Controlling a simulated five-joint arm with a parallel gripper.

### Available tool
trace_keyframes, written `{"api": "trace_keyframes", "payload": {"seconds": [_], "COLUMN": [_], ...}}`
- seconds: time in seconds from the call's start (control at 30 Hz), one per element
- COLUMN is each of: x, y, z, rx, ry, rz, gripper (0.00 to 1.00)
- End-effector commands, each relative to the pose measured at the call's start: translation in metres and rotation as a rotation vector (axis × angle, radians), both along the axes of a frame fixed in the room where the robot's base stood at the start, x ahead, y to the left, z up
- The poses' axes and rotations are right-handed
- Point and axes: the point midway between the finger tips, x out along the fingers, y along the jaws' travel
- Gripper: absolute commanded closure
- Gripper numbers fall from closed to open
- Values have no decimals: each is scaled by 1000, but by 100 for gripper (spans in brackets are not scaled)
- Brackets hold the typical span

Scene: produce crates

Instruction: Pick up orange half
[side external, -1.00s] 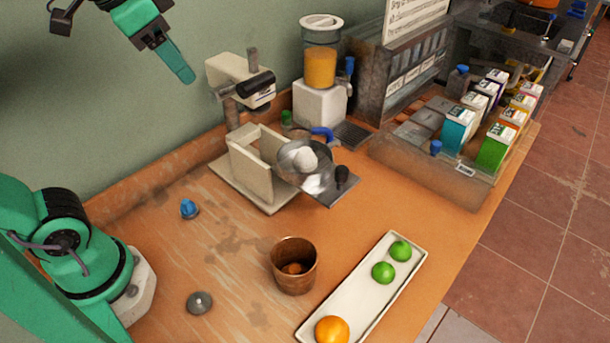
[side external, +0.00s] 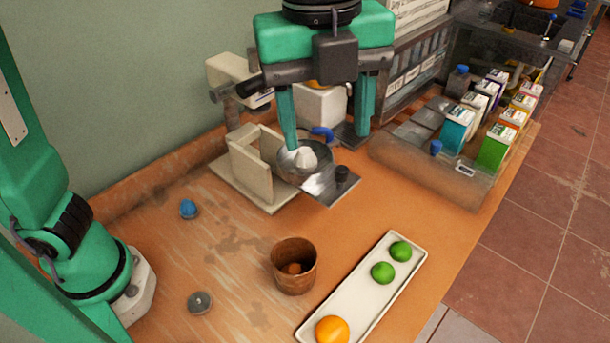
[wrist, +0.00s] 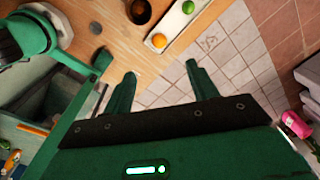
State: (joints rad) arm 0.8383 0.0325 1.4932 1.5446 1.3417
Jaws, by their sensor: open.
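The orange half (side external: 332,330) sits on the near end of a long white tray (side external: 350,304). It shows as a small orange round thing in the wrist view (wrist: 159,41), and I cannot make out a cut face. My gripper (side external: 326,144) is open and empty, its two green fingers wide apart and pointing down. In the side view it appears in front of the juicer area, well away from the orange half. The wrist view shows both fingertips (wrist: 161,70) with tiled floor and table edge beyond them.
Two green limes (side external: 391,262) lie at the tray's far end. A brown cup (side external: 294,268) stands left of the tray. A juicer with a metal bowl (side external: 318,172) stands behind. Cartons (side external: 495,147) fill a crate at right. The table between cup and juicer is clear.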

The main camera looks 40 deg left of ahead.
Motion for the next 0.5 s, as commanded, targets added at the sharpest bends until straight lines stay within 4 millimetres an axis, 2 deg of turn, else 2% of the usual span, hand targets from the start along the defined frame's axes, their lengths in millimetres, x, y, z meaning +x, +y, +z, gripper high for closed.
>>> {"api": "trace_keyframes", "payload": {"seconds": [0.03, 0.2, 0.5], "x": [-4, -13, -29], "y": [-9, -32, -61], "z": [-2, -7, -17], "rx": [10, 34, 64], "ry": [6, 20, 39], "rz": [-52, -196, -383], "gripper": [42, 42, 42]}}
